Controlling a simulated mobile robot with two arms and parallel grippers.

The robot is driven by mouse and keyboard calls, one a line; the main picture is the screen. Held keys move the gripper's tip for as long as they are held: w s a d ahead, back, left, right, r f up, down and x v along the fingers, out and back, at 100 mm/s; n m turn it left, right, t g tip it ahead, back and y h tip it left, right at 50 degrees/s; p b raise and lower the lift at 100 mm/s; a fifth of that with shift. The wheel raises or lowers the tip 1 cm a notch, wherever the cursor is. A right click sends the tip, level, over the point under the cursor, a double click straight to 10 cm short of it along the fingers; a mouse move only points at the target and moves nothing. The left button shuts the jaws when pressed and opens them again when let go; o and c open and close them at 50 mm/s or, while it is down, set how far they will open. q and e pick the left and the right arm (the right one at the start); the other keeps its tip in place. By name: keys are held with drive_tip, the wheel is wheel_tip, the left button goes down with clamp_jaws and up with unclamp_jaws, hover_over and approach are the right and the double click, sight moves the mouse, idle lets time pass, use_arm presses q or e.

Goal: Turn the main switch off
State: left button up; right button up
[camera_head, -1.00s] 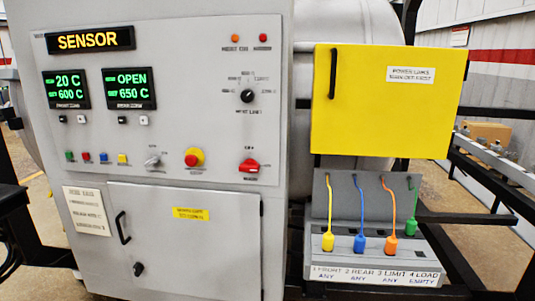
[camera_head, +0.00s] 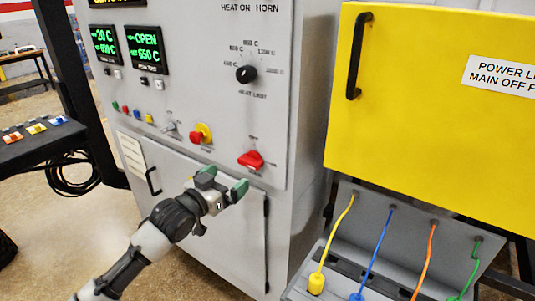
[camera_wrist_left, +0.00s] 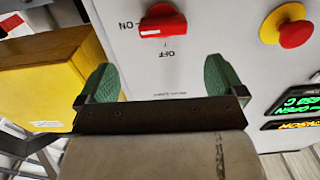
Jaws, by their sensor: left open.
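The red main switch (camera_head: 250,160) is on the lower right of the grey cabinet front. In the left wrist view the switch (camera_wrist_left: 163,24) lies sideways, its handle in line with the ON label at its left; the OFF label is below it. My left gripper (camera_head: 223,180) is open and empty, below and left of the switch in the head view. In the left wrist view its green fingertips (camera_wrist_left: 162,82) are spread to either side, apart from the switch. My right gripper is in neither view.
A red-and-yellow stop button (camera_head: 201,133) sits left of the switch. A black rotary dial (camera_head: 246,74) is above. A yellow box (camera_head: 430,110) with a black handle stands right. Below it, coloured cables (camera_head: 372,250) hang to a plug panel. A cabinet door (camera_head: 235,235) is below.

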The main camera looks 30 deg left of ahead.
sight(246, 162)
use_arm(q)
drive_tip(key=w+p, duration=0.2)
drive_tip(key=w, duration=0.6)
drive_tip(key=shift+w+d, duration=0.15)
drive_tip(key=shift+w, duration=0.25)
drive_tip(key=shift+w+p, duration=0.3)
drive_tip(key=shift+w+f, duration=0.1)
drive_tip(key=shift+w, duration=0.2)
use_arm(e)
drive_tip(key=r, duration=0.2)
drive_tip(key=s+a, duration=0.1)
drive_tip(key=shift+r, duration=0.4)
use_arm(q)
drive_tip(key=shift+c, duration=0.5)
drive_tip(key=c, duration=0.7)
drive_tip(key=shift+c, duration=0.6)
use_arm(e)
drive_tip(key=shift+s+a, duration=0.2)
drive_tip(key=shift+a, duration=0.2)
